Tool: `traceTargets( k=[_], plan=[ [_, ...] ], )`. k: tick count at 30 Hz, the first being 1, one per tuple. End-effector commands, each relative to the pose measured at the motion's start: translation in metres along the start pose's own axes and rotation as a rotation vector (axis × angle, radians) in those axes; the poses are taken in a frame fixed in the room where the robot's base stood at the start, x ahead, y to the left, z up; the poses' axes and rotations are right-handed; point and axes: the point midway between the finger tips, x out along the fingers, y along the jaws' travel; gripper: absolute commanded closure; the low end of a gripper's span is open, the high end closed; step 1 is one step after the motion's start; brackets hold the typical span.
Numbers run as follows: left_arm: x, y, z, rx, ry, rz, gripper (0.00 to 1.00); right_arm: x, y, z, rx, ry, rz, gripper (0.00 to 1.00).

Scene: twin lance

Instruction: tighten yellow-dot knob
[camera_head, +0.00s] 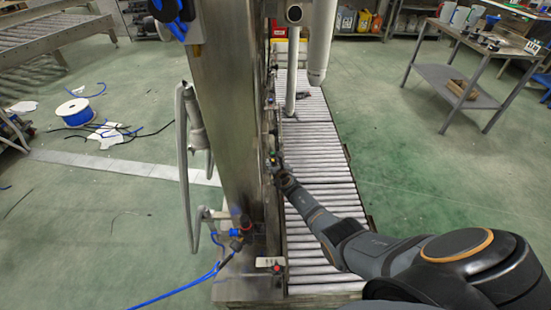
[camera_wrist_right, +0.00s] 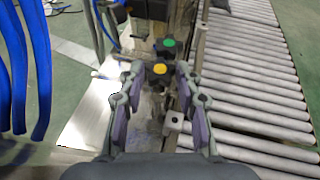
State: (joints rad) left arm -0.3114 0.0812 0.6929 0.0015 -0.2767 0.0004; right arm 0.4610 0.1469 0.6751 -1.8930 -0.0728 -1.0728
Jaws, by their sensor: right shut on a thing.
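The yellow-dot knob (camera_wrist_right: 161,70) is black with a yellow centre and shows in the right wrist view between the tips of my right gripper (camera_wrist_right: 159,76). The gripper is shut on this knob, with one finger on each side. In the head view my right gripper (camera_head: 276,165) is small and sits against the right side of the metal post; the knob is too small to make out clearly there. A second black knob with a green dot (camera_wrist_right: 168,43) is just beyond the yellow-dot one. My left gripper is in neither view.
The tall metal post (camera_head: 228,110) stands left of my right arm. A roller conveyor (camera_head: 318,185) runs along its right side. Blue hoses (camera_wrist_right: 40,70) hang at the left of the wrist view. A metal work table (camera_head: 455,80) stands far right, with open green floor before it.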

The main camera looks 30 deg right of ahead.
Motion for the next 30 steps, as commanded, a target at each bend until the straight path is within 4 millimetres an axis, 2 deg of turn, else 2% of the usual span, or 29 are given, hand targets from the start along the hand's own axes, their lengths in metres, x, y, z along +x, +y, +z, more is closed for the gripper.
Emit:
traceTargets(
  k=[1, 6, 15, 28, 29, 30],
  plan=[
    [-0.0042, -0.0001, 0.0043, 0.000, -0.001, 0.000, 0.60, -0.0004, 0.0022, 0.0051, 0.011, -0.003, -0.028, 0.98],
    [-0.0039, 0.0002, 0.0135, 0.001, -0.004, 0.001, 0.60, 0.0008, 0.0039, 0.0032, 0.047, -0.005, -0.116, 0.98],
    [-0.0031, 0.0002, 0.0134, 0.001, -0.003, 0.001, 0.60, 0.0009, 0.0050, 0.0025, 0.079, -0.004, -0.200, 0.98],
    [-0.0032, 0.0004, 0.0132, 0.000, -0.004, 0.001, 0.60, 0.0007, 0.0050, 0.0028, 0.081, -0.004, -0.210, 0.98],
    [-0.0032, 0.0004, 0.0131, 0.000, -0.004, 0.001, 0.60, 0.0007, 0.0050, 0.0028, 0.081, -0.004, -0.210, 0.65],
    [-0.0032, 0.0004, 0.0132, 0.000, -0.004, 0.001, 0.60, 0.0007, 0.0050, 0.0027, 0.081, -0.004, -0.210, 0.59]
  ],
)
